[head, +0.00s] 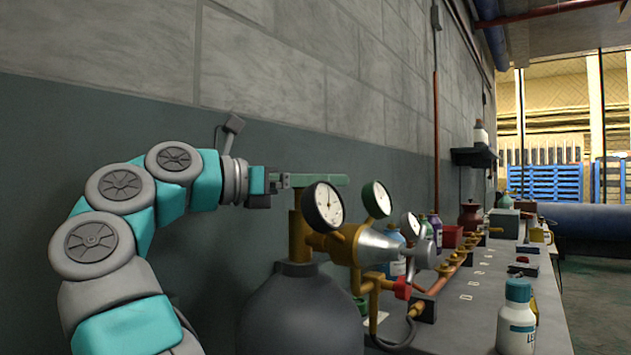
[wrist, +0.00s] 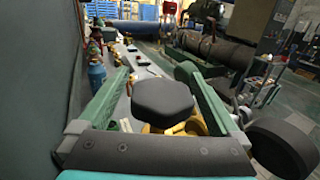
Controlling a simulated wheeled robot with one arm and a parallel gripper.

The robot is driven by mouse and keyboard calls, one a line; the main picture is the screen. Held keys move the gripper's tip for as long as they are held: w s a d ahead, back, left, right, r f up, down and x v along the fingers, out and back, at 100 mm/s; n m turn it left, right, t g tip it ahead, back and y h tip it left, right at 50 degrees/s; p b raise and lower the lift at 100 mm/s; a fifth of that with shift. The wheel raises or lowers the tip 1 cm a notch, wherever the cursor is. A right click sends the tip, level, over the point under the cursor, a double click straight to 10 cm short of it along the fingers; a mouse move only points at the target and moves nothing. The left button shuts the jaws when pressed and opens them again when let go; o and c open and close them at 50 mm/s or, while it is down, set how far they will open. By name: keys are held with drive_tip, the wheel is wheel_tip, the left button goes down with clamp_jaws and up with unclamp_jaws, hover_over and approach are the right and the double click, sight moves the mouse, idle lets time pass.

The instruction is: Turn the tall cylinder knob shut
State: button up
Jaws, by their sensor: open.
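The tall cylinder (head: 300,315) is dark grey with a brass valve (head: 300,235) on top, standing in front of the wall. Its knob (wrist: 163,98) is black and many-sided and shows from above in the wrist view. My gripper (head: 335,181) is level over the valve top in the head view, and its green finger hides the knob there. In the wrist view my gripper (wrist: 155,72) is open, with one green finger on each side of the knob. Gaps show between the knob and both fingers.
Dial gauges (head: 323,206) and a silver regulator (head: 378,246) sit just right of the valve. A bench (head: 470,318) runs along the wall with a brass manifold (head: 449,268), several bottles such as the white one (head: 516,320), and boxes. The wall is close behind my arm.

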idle(0.4)
drive_tip(key=shift+w+a+r+n+t+y+b, duration=0.15)
drive_tip(key=shift+n+t+y+b, duration=0.45)
drive_tip(key=shift+t+b, duration=0.4)
drive_tip(key=shift+w+a+r+n+t+y+b, duration=0.1)
drive_tip(key=shift+n+t+y+b, duration=0.5)
drive_tip(key=shift+b, duration=0.6)
drive_tip(key=shift+w+a+r+n+t+y+p, duration=0.25)
drive_tip(key=shift+a+r+n+t+y+p, duration=0.2)
drive_tip(key=shift+r+n+t, duration=0.35)
drive_tip(key=shift+w+f+t+p, duration=0.1)
drive_tip(key=shift+f+t+p, duration=0.05)
drive_tip(key=shift+t+p, duration=0.25)
drive_tip(key=shift+y, duration=0.35)
drive_tip(key=shift+n+p, duration=0.3)
drive_tip(key=shift+p, duration=0.05)
drive_tip(key=shift+f, duration=0.1)
